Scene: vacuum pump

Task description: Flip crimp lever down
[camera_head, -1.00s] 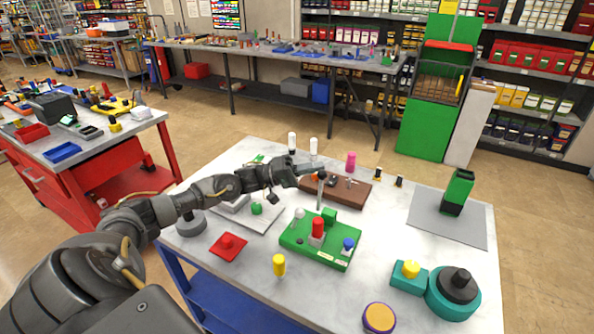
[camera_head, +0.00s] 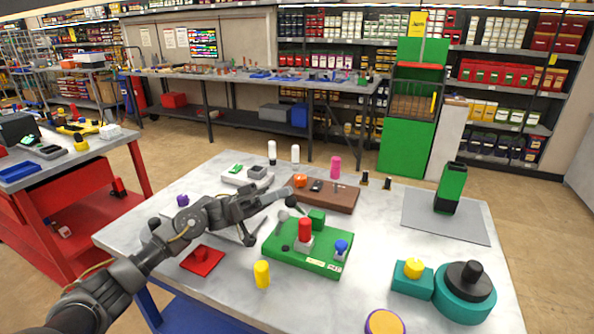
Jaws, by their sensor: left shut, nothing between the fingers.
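The green fixture board (camera_head: 292,256) lies on the pale table. It carries a red cylinder (camera_head: 305,230) on a light block, a green block (camera_head: 317,218), a blue knob (camera_head: 341,247) and a grey ball-topped post (camera_head: 283,215). A thin dark lever with a black ball end (camera_head: 291,201) slants up and left from near the green block; I take it for the crimp lever. My left gripper (camera_head: 284,193) is shut and empty, just above and left of the black ball. I cannot tell whether they touch. My right gripper is not in view.
A brown wooden block (camera_head: 332,197) with small parts stands behind the board. A red square piece (camera_head: 202,262) and a yellow cylinder (camera_head: 262,274) are at the front left. A teal round container (camera_head: 464,301) stands at right.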

